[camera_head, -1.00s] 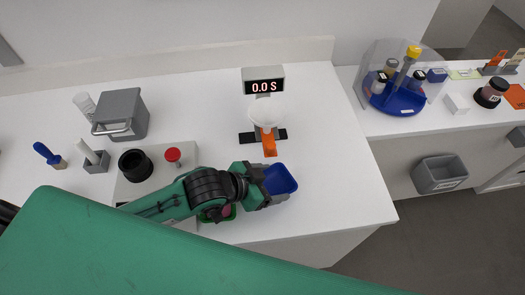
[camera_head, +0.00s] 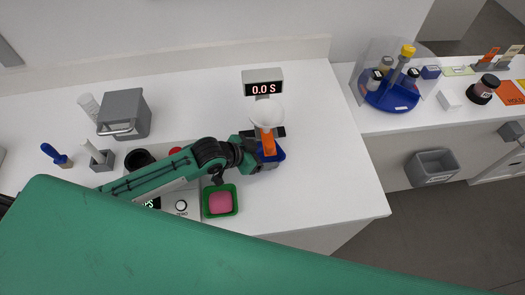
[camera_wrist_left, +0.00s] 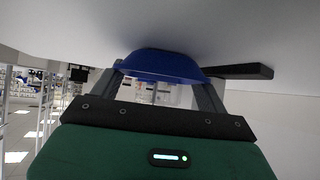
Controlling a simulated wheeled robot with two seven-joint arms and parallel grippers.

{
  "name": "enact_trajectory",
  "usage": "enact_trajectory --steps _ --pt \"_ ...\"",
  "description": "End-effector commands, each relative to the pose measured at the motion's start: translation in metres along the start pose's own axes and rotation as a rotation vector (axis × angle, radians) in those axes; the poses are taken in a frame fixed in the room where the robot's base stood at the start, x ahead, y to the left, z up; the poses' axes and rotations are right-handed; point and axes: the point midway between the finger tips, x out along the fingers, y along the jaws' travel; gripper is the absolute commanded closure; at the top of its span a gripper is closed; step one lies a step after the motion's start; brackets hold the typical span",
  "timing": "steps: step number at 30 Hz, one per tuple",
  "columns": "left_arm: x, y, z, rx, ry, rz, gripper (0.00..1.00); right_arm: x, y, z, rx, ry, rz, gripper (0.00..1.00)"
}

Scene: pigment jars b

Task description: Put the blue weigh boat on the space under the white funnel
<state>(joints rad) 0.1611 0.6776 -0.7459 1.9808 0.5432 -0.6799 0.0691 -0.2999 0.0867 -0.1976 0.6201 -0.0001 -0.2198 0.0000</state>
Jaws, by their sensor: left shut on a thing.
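The blue weigh boat (camera_head: 279,153) is at the front of the white funnel (camera_head: 266,113), with the funnel's orange spout (camera_head: 268,143) over it in the head view. My left gripper (camera_head: 255,155) reaches in from the left and is shut on the boat. In the left wrist view the blue boat (camera_wrist_left: 160,64) sits between the two fingers, close to the white worktop. A dark flat bar (camera_wrist_left: 240,71), apparently part of the funnel stand's base, lies beside it. I cannot tell whether the boat touches the surface. My right gripper is not in view.
A display reading 0.0 S (camera_head: 263,87) stands behind the funnel. A green tray with a pink content (camera_head: 221,203) and a scale (camera_head: 181,207) lie in front of my arm. A grey box (camera_head: 122,113) stands at left. The worktop right of the funnel is clear.

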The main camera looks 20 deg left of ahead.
Motion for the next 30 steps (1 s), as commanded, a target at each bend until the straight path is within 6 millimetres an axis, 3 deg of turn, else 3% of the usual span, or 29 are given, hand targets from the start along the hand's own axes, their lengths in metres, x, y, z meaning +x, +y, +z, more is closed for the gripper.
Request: enact_trajectory --steps 5,6,9,20,23,30 --pt "0.001 0.0 0.002 0.0 -0.001 0.0 0.48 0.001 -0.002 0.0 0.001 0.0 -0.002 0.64" --pt "0.001 0.0 0.002 0.0 0.0 0.0 0.2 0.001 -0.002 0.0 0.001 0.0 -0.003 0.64" --pt "0.001 0.0 0.002 0.0 0.0 0.0 0.02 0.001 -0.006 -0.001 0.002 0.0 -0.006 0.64" --pt "-0.002 0.0 0.0 0.0 -0.001 -0.001 0.02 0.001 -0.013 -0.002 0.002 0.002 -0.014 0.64" --pt "-0.012 -0.001 0.002 0.001 -0.002 -0.001 0.02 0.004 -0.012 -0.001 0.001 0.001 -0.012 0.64" --pt "-0.055 -0.001 0.003 0.004 -0.002 -0.002 0.02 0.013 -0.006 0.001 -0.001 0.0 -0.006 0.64"
